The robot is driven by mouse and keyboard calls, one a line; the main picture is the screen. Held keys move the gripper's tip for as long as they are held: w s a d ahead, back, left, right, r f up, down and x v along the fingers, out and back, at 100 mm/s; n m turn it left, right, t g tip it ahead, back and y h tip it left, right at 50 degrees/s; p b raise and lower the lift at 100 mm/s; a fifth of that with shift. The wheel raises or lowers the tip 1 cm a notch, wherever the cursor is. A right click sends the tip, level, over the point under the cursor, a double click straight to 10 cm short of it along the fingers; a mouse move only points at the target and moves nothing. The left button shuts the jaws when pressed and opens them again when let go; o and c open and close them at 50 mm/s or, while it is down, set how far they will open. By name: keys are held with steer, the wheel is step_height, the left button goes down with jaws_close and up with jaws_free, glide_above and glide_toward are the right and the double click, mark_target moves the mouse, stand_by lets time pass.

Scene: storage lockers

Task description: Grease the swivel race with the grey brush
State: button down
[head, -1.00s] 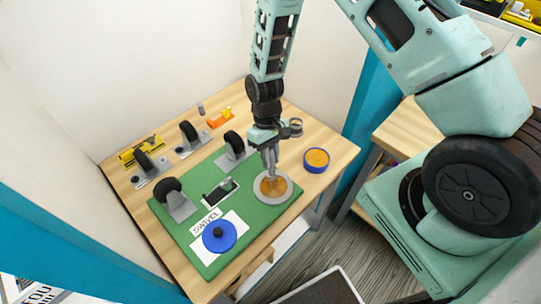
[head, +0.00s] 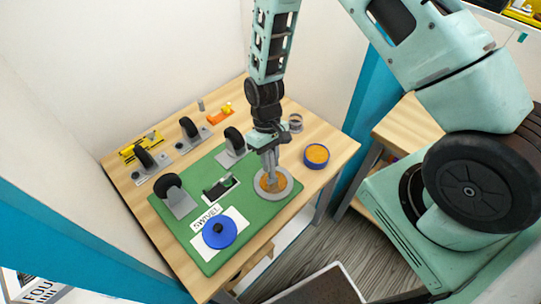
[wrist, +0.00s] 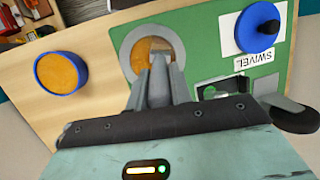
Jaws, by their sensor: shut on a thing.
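The swivel race is a grey ring (head: 272,197) with an orange-brown greased middle, lying on the green mat (head: 255,212) near its right end. It also shows in the wrist view (wrist: 128,40). My gripper (head: 269,172) points down over the ring and is shut on the grey brush (wrist: 158,60), which is mostly hidden between the fingers. The brush tip is at the orange-brown middle of the ring; whether it touches cannot be told. A blue tub of orange-brown grease (head: 316,155) stands on the wood right of the mat, also in the wrist view (wrist: 61,72).
A blue disc with a black knob (head: 219,232) lies on a white card marked SWIVEL (head: 205,215). Several black-wheeled casters (head: 173,192) stand on the mat and the bench. A yellow item (head: 140,146) and an orange item (head: 220,115) lie at the back. A small round container (head: 295,123) stands behind the tub.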

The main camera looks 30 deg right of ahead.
stand_by(1.0)
steer(key=shift+w, duration=0.1)
stand_by(1.3)
steer(key=shift+w+d+b, duration=0.2)
steer(key=shift+w+d, duration=0.1)
steer(key=shift+w, duration=0.2)
steer(key=shift+w+d+b, duration=0.15)
steer(key=shift+w+d, duration=0.15)
steer(key=shift+w, duration=0.2)
step_height(320, 180, up, 6)
steer(key=p, duration=0.4)
